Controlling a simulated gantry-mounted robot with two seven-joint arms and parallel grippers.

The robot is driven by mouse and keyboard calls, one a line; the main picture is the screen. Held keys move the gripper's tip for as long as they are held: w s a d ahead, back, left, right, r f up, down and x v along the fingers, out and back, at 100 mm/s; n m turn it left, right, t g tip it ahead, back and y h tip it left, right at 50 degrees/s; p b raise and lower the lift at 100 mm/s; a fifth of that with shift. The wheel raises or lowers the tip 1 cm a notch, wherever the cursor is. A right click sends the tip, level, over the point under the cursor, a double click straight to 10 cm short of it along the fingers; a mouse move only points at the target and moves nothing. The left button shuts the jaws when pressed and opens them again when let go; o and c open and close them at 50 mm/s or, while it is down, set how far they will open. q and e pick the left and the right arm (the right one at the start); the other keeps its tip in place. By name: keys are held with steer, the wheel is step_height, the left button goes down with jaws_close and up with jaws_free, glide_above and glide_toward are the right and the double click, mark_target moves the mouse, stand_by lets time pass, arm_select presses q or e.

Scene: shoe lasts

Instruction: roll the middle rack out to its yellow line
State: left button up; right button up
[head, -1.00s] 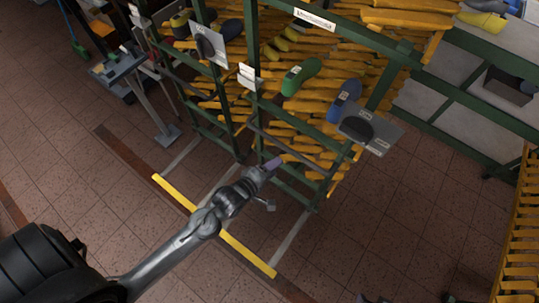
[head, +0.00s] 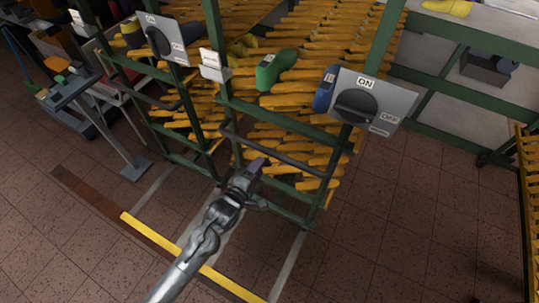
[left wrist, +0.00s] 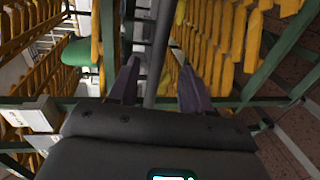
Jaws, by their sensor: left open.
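The rack in front of my left arm, which I take as the middle one, has a green frame (head: 225,100) and shelves of orange-yellow shoe lasts (head: 300,125). A dark handle bar (head: 270,149) crosses its front. The yellow line (head: 185,258) lies on the floor in front of the rack. My left gripper (head: 258,166) is open just below the handle bar in the head view. In the left wrist view, a grey bar (left wrist: 161,50) appears between its open fingers (left wrist: 157,83); I cannot tell whether they touch it. My right gripper is not in view.
A switch plate (head: 372,102) marked ON hangs at the rack's right post, another (head: 163,42) at the left rack. A green last (head: 276,69) sits above the handle. A grey stand (head: 112,135) is at left, another rack (head: 531,200) at far right.

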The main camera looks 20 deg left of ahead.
mark_target(270, 153)
arm_select(q)
steer(key=b+x, duration=0.1)
steer(key=x, duration=0.8)
steer(key=shift+w+b, duration=0.2)
steer(key=shift+b, duration=0.2)
jaws_close()
